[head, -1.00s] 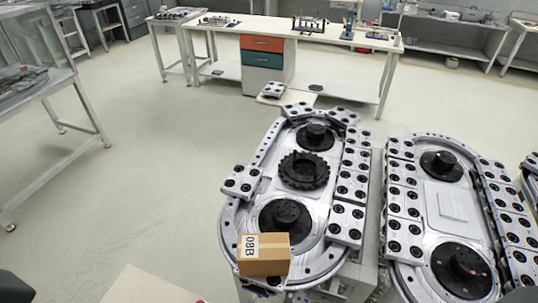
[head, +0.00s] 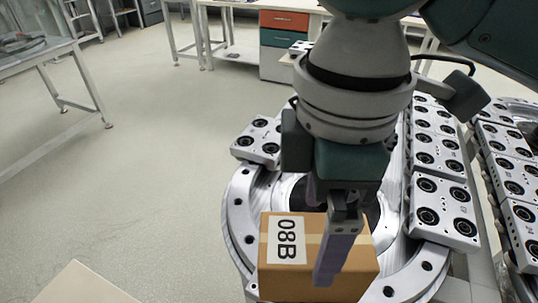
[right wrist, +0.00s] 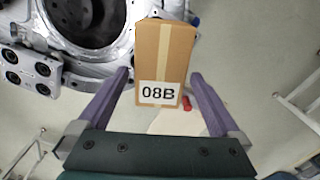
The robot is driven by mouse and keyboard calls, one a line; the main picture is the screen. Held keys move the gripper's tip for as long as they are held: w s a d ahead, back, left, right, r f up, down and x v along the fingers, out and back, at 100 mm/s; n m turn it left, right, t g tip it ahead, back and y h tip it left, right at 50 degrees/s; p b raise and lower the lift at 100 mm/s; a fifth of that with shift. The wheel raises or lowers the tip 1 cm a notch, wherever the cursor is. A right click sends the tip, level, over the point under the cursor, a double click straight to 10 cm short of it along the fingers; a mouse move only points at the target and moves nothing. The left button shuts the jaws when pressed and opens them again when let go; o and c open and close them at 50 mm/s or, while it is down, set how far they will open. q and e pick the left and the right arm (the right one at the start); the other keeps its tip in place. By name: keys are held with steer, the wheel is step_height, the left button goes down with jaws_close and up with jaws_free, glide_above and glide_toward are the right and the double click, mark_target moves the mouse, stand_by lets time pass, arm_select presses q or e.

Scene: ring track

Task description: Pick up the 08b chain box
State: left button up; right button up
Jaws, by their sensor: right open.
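The 08b chain box (head: 276,262) is a brown cardboard box with tan tape and a white label reading 08B. It sits on the near end of the silver ring track (head: 240,210). In the right wrist view the box (right wrist: 165,55) lies ahead, between the lines of the two purple fingers. My right gripper (head: 335,235) is open and over the box; one finger hides part of its front. In the right wrist view the right gripper (right wrist: 160,88) has its fingers spread on both sides of the box's label end, with gaps on each side. My left gripper is not in view.
Silver track blocks (head: 443,210) line the track's right side, and one block (head: 258,140) sits at its left. A glass-topped table (head: 30,60) stands far left. A beige panel (head: 85,285) is at bottom left. A small red object (right wrist: 187,103) shows near the box. The floor between is clear.

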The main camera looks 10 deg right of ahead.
step_height(320, 180, down, 8)
steer(key=shift+r, duration=0.1)
jaws_close()
stand_by(1.0)
